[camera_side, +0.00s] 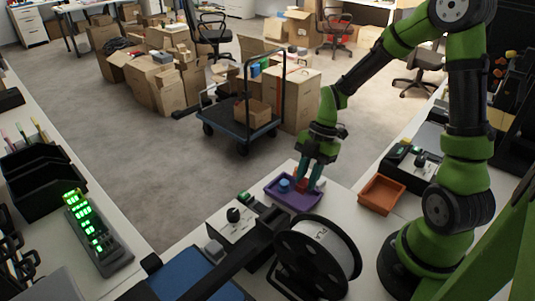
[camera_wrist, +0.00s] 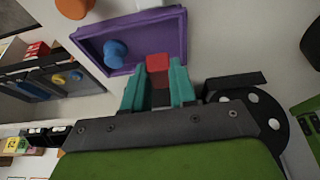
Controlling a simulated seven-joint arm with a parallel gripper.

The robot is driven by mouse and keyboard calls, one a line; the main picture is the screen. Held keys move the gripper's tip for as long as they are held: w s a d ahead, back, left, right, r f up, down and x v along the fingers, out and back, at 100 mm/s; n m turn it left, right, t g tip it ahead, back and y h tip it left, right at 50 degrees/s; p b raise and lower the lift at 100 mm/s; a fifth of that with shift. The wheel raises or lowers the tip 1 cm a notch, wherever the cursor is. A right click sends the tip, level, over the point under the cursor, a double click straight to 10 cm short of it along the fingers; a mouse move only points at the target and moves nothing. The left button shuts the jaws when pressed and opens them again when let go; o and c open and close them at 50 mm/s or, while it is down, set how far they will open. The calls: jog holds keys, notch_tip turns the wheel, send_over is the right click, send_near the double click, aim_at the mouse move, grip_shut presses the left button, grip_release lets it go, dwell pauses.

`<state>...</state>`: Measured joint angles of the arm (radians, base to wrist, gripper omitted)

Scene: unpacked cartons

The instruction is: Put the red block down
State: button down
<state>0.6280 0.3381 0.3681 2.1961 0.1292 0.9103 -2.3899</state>
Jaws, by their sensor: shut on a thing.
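The red block (camera_wrist: 158,63) is between the teal fingertips of my gripper (camera_wrist: 157,88) in the wrist view. My gripper is shut on it. In the side view my gripper (camera_side: 310,180) points down at the purple tray (camera_side: 292,200), and the red block (camera_side: 302,184) shows small between the fingers. The purple tray also shows in the wrist view (camera_wrist: 178,30), with the block at its near edge. I cannot tell whether the block touches the tray. A blue round piece (camera_side: 284,184) sits in the tray, left of my gripper; it also shows in the wrist view (camera_wrist: 115,52).
An orange-brown tray (camera_side: 381,195) stands on the table right of the purple tray. A large black-rimmed reel (camera_side: 318,252) stands in front. A small control box with a black knob (camera_side: 234,215) is to the left. Bare white table lies between the two trays.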

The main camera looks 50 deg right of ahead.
jog(key=shift+f, duration=1.95)
jog(key=shift+f, duration=0.1)
jog(key=c, duration=1.2)
grip_release()
jog(key=v, duration=1.1)
jog(key=shift+s+a+r+m+t+h, duration=0.45)
jog(key=shift+s+a+r+m+t, duration=1.4)
jog(key=shift+m, duration=1.85)
jog(key=shift+s+a+r+m+t+h, duration=0.55)
jog(key=shift+a+r+m, duration=0.75)
jog(key=shift+r+m, duration=1.85)
jog(key=shift+s+a+r+m+t+h, duration=0.3)
jog(key=shift+s+a+r+m+t, duration=1.2)
jog(key=shift+m, duration=2.75)
